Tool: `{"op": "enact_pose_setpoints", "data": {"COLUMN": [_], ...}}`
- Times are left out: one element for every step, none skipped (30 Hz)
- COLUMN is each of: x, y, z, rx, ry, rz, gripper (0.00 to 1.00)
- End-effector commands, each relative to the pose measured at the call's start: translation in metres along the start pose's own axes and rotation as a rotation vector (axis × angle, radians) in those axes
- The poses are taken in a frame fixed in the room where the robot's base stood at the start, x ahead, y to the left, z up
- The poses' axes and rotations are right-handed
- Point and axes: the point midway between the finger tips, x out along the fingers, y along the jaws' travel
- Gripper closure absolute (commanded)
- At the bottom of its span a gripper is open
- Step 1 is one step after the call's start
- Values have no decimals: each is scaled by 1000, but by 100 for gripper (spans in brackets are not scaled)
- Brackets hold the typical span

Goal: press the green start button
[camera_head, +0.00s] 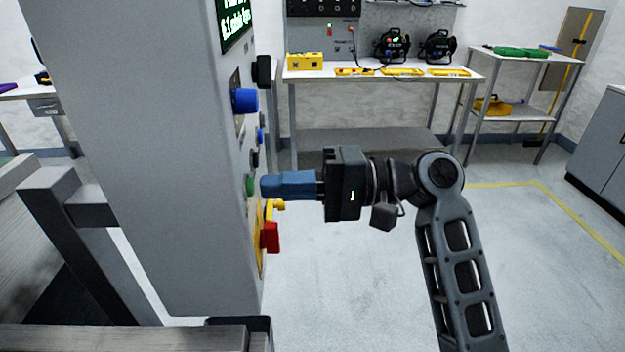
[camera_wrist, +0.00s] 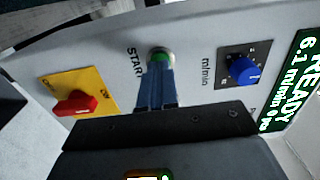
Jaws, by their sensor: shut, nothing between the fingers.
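The green start button (camera_head: 250,186) sticks out from the side face of the grey control cabinet (camera_head: 150,130). In the wrist view the green button (camera_wrist: 161,57) sits beside the printed word START, right at the fingertips. My gripper (camera_head: 264,187) is shut and empty, its blue fingers pointing level at the button. In the wrist view the fingers (camera_wrist: 157,72) overlap the lower part of the button. The tips are at or very close to it; I cannot tell whether they touch.
On the same panel are a red switch on a yellow plate (camera_wrist: 76,103), a blue knob (camera_wrist: 243,70) and a lit display reading READY (camera_wrist: 293,85). A white workbench (camera_head: 380,70) stands behind. The floor right of the cabinet is clear. Grey beams (camera_head: 70,220) stand at left.

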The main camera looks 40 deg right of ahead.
Motion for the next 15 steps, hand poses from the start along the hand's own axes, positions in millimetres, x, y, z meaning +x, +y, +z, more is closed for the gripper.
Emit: {"op": "enact_pose_setpoints", "data": {"x": [3, 5, 6, 7, 7, 8, 8, 8, 8, 8, 8, 7, 7, 8, 9], "y": [0, 0, 0, 0, 0, 0, 0, 0, 0, 0, 0, 0, 0, 0, -1], "z": [0, 0, 0, 0, 0, 0, 0, 0, 0, 0, 0, 0, 0, 0, 0], "rx": [0, 0, 0, 0, 0, 0, 0, 0, 0, 0, 0, 0, 0, 0, 0], "ry": [-1, -1, -1, -1, -1, -1, -1, -1, 0, 0, 0, 0, 0, -1, -1], "rz": [0, 1, 1, 0, 0, 0, 0, 0, 0, 0, 0, 0, 0, 0, 0], "gripper": [100, 100, 100, 100, 100, 100, 100, 100, 100, 100, 100, 100, 100, 100, 100]}}
